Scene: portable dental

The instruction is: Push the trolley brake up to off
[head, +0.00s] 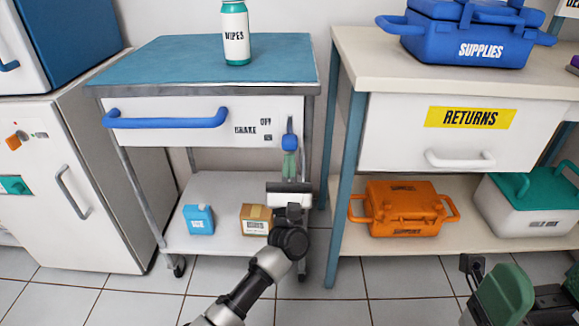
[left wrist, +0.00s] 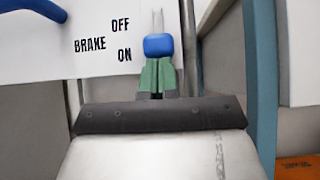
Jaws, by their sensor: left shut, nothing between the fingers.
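The trolley (head: 160,62) has a white front panel marked BRAKE, OFF and ON. The brake's blue knob (head: 290,141) sits at the panel's right side, about level with the ON mark; it also shows in the left wrist view (left wrist: 158,45). A narrow upright pale piece shows above the knob. My left gripper (head: 290,156) is shut and empty, its green fingertips (left wrist: 157,66) right below the knob. I cannot tell if they touch it. My right gripper (head: 508,292) shows partly at the lower right; its jaws are unclear.
A blue drawer handle (head: 166,118) juts out left of the brake. A WIPES bottle (head: 235,35) stands on the trolley; a blue box (head: 199,219) and a brown box (head: 256,219) stand on its lower shelf. A bench (head: 350,55) with teal legs stands close on the right.

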